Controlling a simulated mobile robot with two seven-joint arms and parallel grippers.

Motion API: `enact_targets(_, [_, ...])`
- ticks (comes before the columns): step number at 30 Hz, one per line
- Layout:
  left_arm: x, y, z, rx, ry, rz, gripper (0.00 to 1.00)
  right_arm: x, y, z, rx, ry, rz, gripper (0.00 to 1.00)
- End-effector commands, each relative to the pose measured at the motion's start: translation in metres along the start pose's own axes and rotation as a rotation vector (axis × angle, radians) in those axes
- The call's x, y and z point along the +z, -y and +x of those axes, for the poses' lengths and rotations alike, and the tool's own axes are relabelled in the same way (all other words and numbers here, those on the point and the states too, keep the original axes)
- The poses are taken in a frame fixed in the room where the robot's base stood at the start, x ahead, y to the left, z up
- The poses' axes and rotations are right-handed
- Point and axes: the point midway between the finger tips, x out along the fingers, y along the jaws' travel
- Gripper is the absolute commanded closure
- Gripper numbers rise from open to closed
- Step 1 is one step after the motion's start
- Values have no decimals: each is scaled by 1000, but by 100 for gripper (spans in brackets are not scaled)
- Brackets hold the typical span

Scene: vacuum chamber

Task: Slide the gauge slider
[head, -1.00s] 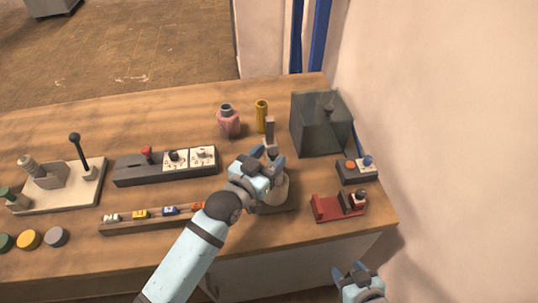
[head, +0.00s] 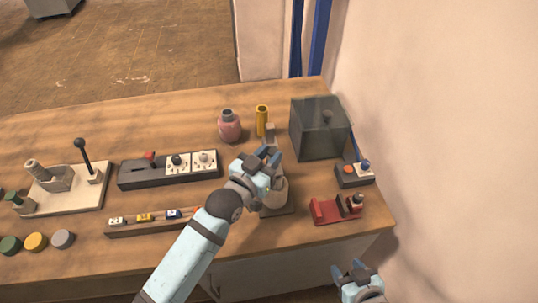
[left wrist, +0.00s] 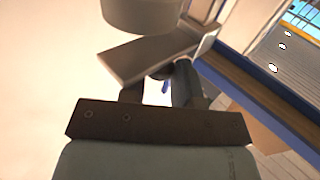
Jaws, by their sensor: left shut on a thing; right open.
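A device I take to be the gauge has a pale rounded body (head: 279,190) on a dark base (head: 281,211), right of the middle of the bench. A narrow grey upright piece (head: 269,132) rises behind it. My left gripper (head: 268,158) is over the device, shut on a part I take to be the slider; the gripper hides most of it. In the left wrist view, a grey flat piece (left wrist: 140,58) and a pale round part (left wrist: 140,14) show beyond my gripper's dark palm. My right gripper (head: 358,270) is open and empty, in front of the bench.
Nearby are a pink bottle (head: 229,126), a yellow cylinder (head: 262,121), a dark glass box (head: 319,128), a button box (head: 354,173) and a red fixture (head: 336,209). A switch panel (head: 168,169) and a rail with small cars (head: 153,220) lie left. A wall bounds the right.

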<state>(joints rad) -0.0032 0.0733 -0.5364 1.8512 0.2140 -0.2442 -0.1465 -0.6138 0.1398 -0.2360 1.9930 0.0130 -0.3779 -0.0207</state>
Motion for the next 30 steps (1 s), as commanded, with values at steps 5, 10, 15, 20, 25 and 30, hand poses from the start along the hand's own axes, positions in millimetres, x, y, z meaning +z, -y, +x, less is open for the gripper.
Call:
enact_targets(5, [-32,0,0,0,-4,1,100,-28,-1,-17,3,-7,-1,46])
enact_targets(10, [-32,0,0,0,-7,0,100,-27,-3,-17,7,-9,-1,46])
enact_targets(15, [-33,0,1,-1,-11,1,100,-22,-3,-15,7,0,-1,46])
enact_targets(20, [-32,0,1,-1,-9,1,46,-20,-2,-15,6,6,0,46])
enact_targets(25, [-31,0,0,0,-5,0,46,-20,-1,-15,4,5,1,46])
enact_targets(30, [-28,0,-8,0,-2,0,46,-22,0,-15,2,-1,1,46])
